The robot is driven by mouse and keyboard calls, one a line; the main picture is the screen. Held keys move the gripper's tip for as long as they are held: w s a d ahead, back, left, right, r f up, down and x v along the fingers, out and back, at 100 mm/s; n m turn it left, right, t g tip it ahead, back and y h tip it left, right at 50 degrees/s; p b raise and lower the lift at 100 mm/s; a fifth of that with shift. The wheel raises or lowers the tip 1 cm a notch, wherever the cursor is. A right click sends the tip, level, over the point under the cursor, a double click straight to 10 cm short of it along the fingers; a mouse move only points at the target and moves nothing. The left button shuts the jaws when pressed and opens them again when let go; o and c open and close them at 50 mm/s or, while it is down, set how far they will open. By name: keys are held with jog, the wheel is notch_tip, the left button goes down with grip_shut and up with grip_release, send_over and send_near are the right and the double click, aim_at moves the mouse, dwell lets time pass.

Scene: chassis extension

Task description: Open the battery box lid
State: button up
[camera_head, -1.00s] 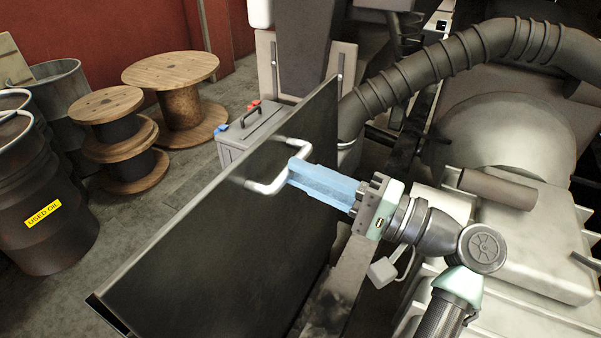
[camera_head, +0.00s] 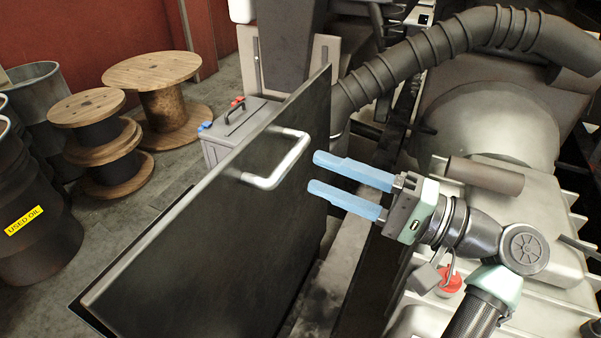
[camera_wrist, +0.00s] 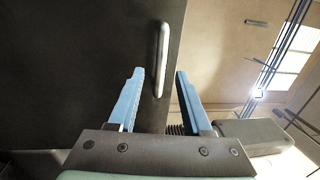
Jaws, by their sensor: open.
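The battery box lid (camera_head: 215,225) is a large dark panel standing steeply upright, with a battery visible behind it. A pale bar handle (camera_head: 275,172) is fixed to its face near the upper edge. My gripper (camera_head: 312,173) is open, with two blue fingers apart and empty, to the right of the handle and clear of it. In the wrist view the lid (camera_wrist: 75,60) fills the left side, and the handle (camera_wrist: 161,60) shows beyond and between the fingertips of my gripper (camera_wrist: 160,72).
A grey battery (camera_head: 232,130) with red and blue terminals stands behind the lid. Wooden spools (camera_head: 155,80) and an oil drum (camera_head: 30,205) stand at left. A thick ribbed hose (camera_head: 420,60) and a metal housing (camera_head: 490,130) lie behind and right of my gripper.

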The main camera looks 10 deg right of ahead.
jog(key=r+b+v, duration=0.1)
jog(key=b+v, duration=0.1)
jog(key=v, duration=0.5)
jog(key=shift+d+f, duration=0.15)
jog(key=shift+f, duration=0.35)
jog(key=shift+s, duration=0.1)
